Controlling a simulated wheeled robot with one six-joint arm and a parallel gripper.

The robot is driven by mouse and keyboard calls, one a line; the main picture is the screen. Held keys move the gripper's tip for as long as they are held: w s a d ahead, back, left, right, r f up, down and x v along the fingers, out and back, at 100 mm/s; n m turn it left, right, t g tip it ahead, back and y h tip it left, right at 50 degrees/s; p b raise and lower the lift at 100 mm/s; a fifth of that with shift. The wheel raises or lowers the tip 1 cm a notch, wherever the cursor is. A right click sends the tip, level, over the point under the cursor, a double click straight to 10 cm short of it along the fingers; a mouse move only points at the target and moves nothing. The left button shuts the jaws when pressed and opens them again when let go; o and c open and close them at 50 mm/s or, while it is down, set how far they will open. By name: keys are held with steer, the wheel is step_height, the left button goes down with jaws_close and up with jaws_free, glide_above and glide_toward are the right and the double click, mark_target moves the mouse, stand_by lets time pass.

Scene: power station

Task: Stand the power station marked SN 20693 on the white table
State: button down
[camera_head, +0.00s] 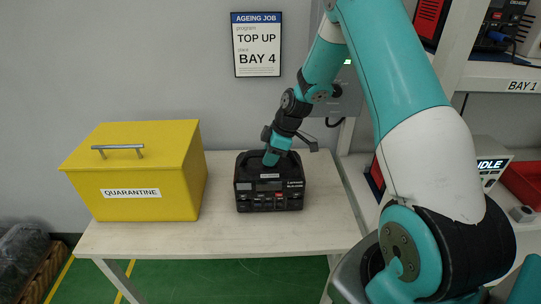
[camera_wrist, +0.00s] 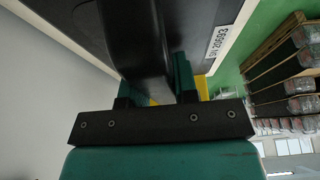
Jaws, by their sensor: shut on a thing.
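The black power station (camera_head: 270,190) is upright over the middle of the white table (camera_head: 230,238), its front with display and sockets facing my head camera. I cannot tell for sure whether its base touches the tabletop. My gripper (camera_head: 271,158) reaches down from above and is shut on its carrying handle. In the wrist view the black handle (camera_wrist: 146,40) lies between the two green fingers of my gripper (camera_wrist: 158,82). A white label (camera_wrist: 219,41) reading SN 20693 shows upside down on the station's top.
A yellow QUARANTINE box (camera_head: 140,170) stands on the table's left part. A shelf rack (camera_head: 500,76) with more units and a BAY 1 tag is at the right. A notice (camera_head: 257,45) on the wall reads TOP UP, BAY 4. The table front is clear.

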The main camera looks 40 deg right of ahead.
steer(key=shift+w, duration=0.1)
steer(key=c, duration=0.8)
jaws_free()
steer(key=shift+s+f, duration=0.15)
steer(key=shift+s, duration=0.05)
steer(key=b+v, duration=0.2)
steer(key=v, duration=1.5)
steer(key=shift+d+r, duration=0.2)
steer(key=shift+r, duration=0.15)
steer(key=shift+a, duration=0.1)
steer(key=s+a+r+m, duration=0.1)
steer(key=s+a, duration=0.2)
steer(key=a, duration=0.4)
steer(key=s+a+r+g, duration=0.1)
steer(key=s+a+r, duration=0.1)
steer(key=s+a, duration=0.35)
steer(key=s+a+r+m, duration=0.1)
steer(key=a, duration=0.8)
steer(key=s+a+m, duration=0.1)
steer(key=s+a, duration=0.3)
steer(key=s, duration=0.3)
steer(key=s+a+m+g, duration=0.1)
steer(key=s+a, duration=0.2)
steer(key=s, duration=0.5)
steer(key=shift+a+y, duration=0.3)
steer(key=shift+a, duration=0.1)
